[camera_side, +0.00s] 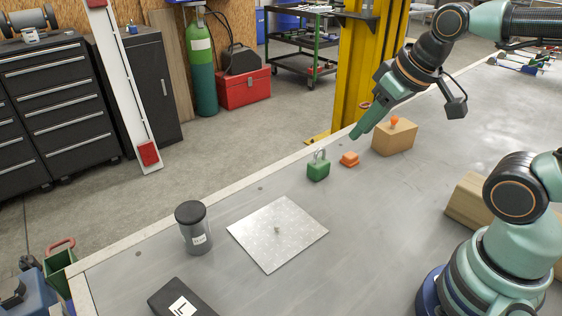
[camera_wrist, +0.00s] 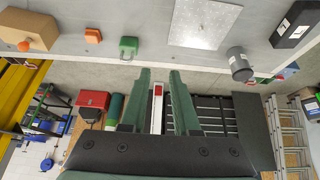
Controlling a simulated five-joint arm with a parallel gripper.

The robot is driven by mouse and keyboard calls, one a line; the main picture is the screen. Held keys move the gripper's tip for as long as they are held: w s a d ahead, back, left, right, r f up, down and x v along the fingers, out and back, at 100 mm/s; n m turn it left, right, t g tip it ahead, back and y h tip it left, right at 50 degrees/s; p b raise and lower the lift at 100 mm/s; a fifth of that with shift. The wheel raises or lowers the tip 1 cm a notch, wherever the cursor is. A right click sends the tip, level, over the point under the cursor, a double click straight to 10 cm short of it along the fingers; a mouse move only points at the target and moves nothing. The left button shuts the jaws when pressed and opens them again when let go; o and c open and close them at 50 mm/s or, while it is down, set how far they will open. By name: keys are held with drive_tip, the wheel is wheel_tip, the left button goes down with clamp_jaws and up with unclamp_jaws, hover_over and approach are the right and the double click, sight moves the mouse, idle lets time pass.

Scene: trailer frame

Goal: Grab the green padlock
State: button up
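The green padlock (camera_side: 318,171) stands on the grey table near its far edge, with its metal shackle up. It also shows in the wrist view (camera_wrist: 128,46), above and a little left of my fingertips. My gripper (camera_side: 355,135) is in the air above and to the right of the padlock in the side view, pointing down and left. In the wrist view its two green fingers (camera_wrist: 160,72) are apart with nothing between them. The padlock is not touched and is fully in sight in the side view.
An orange block (camera_side: 349,159) sits just right of the padlock. A cardboard-coloured box (camera_side: 395,137) with an orange knob stands beyond it. A metal plate (camera_side: 260,245), a dark-lidded canister (camera_side: 194,230) and a black box (camera_side: 182,299) lie toward the left and front.

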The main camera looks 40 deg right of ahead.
drive_tip(key=shift+w, duration=0.1)
drive_tip(key=m+t, duration=0.2)
drive_tip(key=t, duration=0.2)
hover_over(316, 155)
drive_tip(key=s+a, duration=0.4)
drive_tip(key=a, duration=0.1)
wheel_tip(316, 155, down, 10)
drive_tip(key=d+f+t, duration=0.1)
drive_tip(key=f, duration=0.2)
drive_tip(key=s+d+f+m+t+h, duration=0.1)
drive_tip(key=f+t, duration=0.1)
drive_tip(key=d+f+m+t+h, duration=0.1)
drive_tip(key=f, duration=0.2)
drive_tip(key=shift+s+d+f+t, duration=0.3)
drive_tip(key=shift+d+f+t, duration=0.05)
drive_tip(key=shift+d+t, duration=0.05)
drive_tip(key=shift+s+d+f+t+h, duration=0.15)
drive_tip(key=shift+s+t+h, duration=0.2)
drive_tip(key=shift+s, duration=0.2)
drive_tip(key=shift+x, duration=3.7)
clamp_jaws()
